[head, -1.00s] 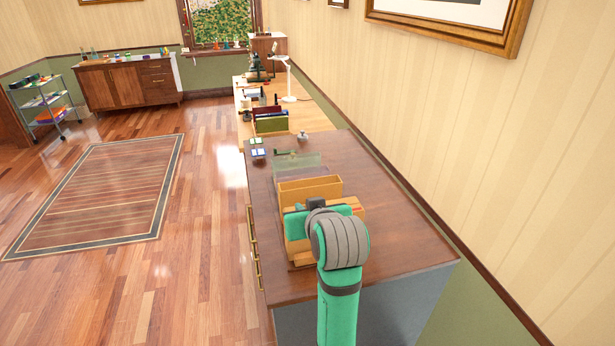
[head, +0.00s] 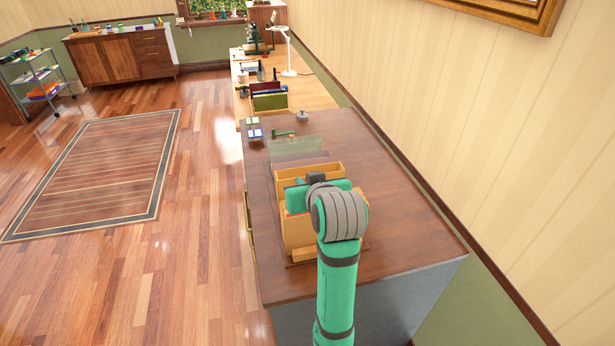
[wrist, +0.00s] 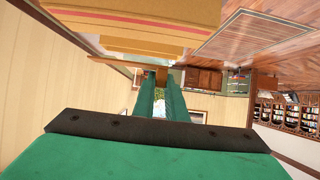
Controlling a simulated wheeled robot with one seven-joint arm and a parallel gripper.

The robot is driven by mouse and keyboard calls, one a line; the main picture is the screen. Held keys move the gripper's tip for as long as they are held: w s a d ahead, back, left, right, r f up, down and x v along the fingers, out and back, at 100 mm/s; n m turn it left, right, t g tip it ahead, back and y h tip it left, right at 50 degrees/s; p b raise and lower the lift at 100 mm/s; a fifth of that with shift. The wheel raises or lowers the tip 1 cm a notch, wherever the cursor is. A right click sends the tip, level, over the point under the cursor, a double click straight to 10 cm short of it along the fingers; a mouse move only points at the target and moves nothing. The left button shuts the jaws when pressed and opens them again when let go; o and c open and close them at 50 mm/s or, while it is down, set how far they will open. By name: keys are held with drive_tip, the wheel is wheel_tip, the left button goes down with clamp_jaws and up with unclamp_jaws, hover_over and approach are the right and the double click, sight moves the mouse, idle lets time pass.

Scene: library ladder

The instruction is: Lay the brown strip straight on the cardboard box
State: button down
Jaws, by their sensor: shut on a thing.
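The tan cardboard box (head: 324,171) stands on the dark wooden cabinet top, partly hidden by my green and grey arm. My gripper (wrist: 158,76) shows in the wrist view as two green fingers, close together and shut on a thin brown piece that looks like the brown strip (wrist: 118,62). The strip lies across the fingertips, just below the tan surface in the picture. I cannot tell whether it touches the box. In the head view my arm hides the fingertips.
A clear greenish panel (head: 296,148) stands behind the box. Small white-and-blue items (head: 254,129) and a grey knob-like object (head: 302,116) are farther back. The wall runs close along the right. The cabinet top (head: 400,225) is clear to the right of the box.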

drive_tip(key=shift+d+f, duration=0.1)
drive_tip(key=shift+f, duration=2.2)
drive_tip(key=c, duration=1.7)
unclamp_jaws()
drive_tip(key=shift+o, duration=0.6)
drive_tip(key=shift+o, duration=1.4)
drive_tip(key=shift+r, duration=0.1)
